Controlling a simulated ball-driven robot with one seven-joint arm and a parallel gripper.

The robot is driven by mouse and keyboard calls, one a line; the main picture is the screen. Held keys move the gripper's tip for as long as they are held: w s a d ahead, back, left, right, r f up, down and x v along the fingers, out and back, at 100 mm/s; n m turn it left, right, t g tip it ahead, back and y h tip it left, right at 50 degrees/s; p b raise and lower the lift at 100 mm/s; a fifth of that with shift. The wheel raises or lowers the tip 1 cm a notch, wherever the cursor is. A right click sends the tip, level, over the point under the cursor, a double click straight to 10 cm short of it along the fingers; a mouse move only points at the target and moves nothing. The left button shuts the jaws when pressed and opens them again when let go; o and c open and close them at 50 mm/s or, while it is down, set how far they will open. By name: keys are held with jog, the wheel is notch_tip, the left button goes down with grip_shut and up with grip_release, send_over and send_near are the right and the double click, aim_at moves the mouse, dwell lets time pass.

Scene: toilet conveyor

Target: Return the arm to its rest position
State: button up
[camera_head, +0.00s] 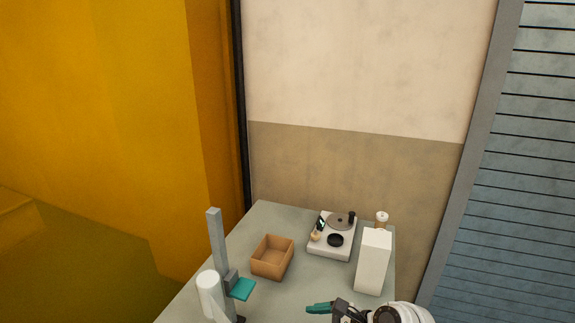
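My gripper (319,308) is at the bottom of the head view, right of centre, over the near part of the grey-green table (272,214). Its teal fingertips point left, and its dark body joins my white arm at the lower right. The fingers are seen side-on, so I cannot tell whether they are open or shut. No held object shows. Most of my arm is cut off by the bottom edge.
An orange-brown open box (272,268) stands left of centre on the table. A grey post (216,245) with a teal plate (241,289) stands left.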

jog(key=s+d+f+n+h, duration=0.1)
jog(key=s+d+f, duration=0.1)
jog(key=s+d+f+n, duration=0.1)
jog(key=s+f, duration=0.1)
jog(key=s, duration=0.1)
jog(key=s+d+f+n+h, duration=0.1)
jog(key=s+d+f+n, duration=0.1)
jog(key=s, duration=0.1)
jog(key=shift+d+f+h, duration=0.1)
jog(key=shift+d+h, duration=0.2)
jog(key=s+d+f+n, duration=0.1)
jog(key=s, duration=0.1)
jog(key=s+d+f+n+h, duration=0.1)
jog(key=s+d, duration=0.1)
jog(key=s, duration=0.1)
jog(key=s+d+f+n+g+h, duration=0.1)
jog(key=s+d+n, duration=0.1)
jog(key=shift+s+f, duration=0.2)
jog(key=shift+s, duration=0.1)
jog(key=s+d+n+g+h, duration=0.1)
jog(key=s+d+n, duration=0.3)
jog(key=s, duration=0.5)
jog(key=s+d+n+g+h, duration=0.1)
jog(key=s+d+n+h, duration=0.3)
jog(key=s, duration=0.6)
jog(key=shift+s+d+r+n+h+b, duration=0.25)
jog(key=shift+d+n, duration=0.45)
jog(key=shift+d, duration=0.55)
jog(key=shift+w, duration=0.1)
